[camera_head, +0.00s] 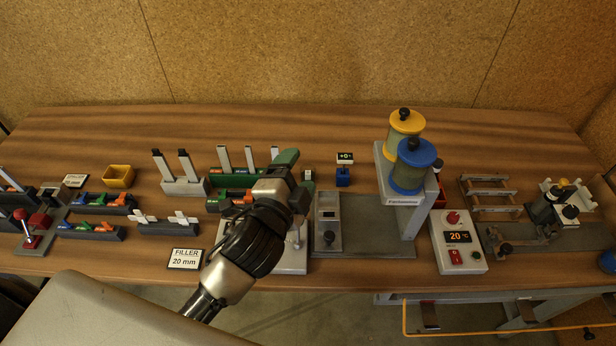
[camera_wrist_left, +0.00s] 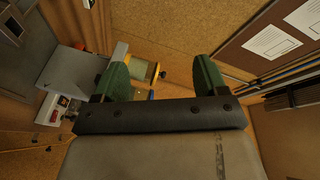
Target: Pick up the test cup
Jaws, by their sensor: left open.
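My left gripper (camera_head: 286,166) is over the middle of the table in the head view, above a light base plate and in front of the green tool rack. In the left wrist view its two green fingers (camera_wrist_left: 160,80) are wide apart with nothing held between them. I cannot tell for certain which thing is the test cup. A small open yellow box (camera_head: 118,176) stands at the back left, well apart from the gripper. My arm hides part of the base plate. My right gripper is not in view.
A stand with a yellow-lidded container (camera_head: 405,122) and a blue-lidded container (camera_head: 412,166) rises right of the gripper. A control box (camera_head: 457,242) sits at the front. Racks (camera_head: 167,227) and a filler sign (camera_head: 186,258) lie left. The table's back strip is clear.

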